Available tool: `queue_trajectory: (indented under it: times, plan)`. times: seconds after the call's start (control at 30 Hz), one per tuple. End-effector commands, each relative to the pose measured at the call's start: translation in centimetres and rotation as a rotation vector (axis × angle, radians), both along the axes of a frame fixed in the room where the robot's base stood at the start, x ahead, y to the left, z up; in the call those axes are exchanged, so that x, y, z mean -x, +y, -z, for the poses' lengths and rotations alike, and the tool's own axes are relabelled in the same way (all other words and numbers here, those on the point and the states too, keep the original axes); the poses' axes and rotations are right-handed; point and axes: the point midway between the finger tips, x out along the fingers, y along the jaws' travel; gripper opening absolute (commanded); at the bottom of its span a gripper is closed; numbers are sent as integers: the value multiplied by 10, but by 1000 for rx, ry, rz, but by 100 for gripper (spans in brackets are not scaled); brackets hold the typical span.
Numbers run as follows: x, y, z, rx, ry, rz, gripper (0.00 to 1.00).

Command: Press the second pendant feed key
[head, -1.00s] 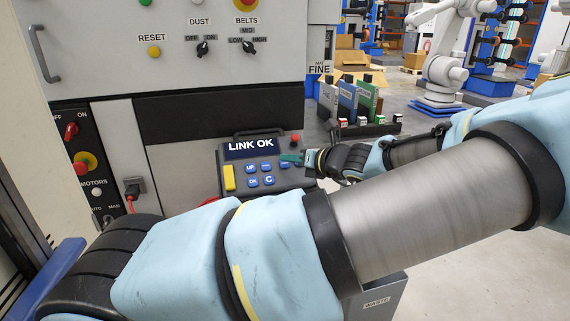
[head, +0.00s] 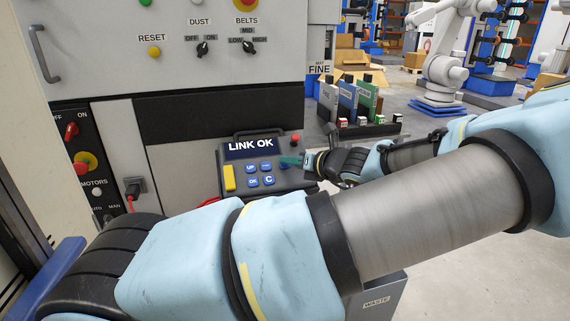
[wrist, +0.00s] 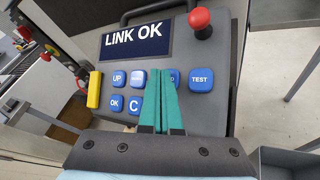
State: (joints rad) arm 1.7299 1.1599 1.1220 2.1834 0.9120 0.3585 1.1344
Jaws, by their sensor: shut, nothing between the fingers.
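The pendant (head: 232,155) is a dark grey box with a carry handle, and its screen (head: 250,147) reads "LINK OK". In the wrist view its blue keys include UP (wrist: 118,79), a key beside it with unclear lettering (wrist: 137,78), OK (wrist: 116,104), C (wrist: 134,105) and TEST (wrist: 201,79). A further blue key (wrist: 175,79), its label ending in D, is partly hidden by my fingers. My gripper (wrist: 160,73) is shut and empty, its teal fingers over the upper key row between the unclear key and the D key. I cannot tell whether the tips touch.
A red button (wrist: 200,22) stands up at the pendant's top right, and a yellow key (wrist: 94,89) is at its left. The machine panel (head: 120,60) rises behind. A waste bin (head: 376,300) stands below my arm.

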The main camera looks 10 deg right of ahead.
Motion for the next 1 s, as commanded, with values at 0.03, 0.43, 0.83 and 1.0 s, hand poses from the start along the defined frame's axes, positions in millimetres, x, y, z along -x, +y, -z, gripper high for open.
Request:
queue_trajectory:
  times: [0.03,0.43,0.83,1.0]
  plan:
    - [0,0,1,0,0,0,0]
    - [-2,0,3,0,0,0,0]
    - [3,0,-7,0,2,1,0]
    - [6,-1,-12,-1,1,0,0]
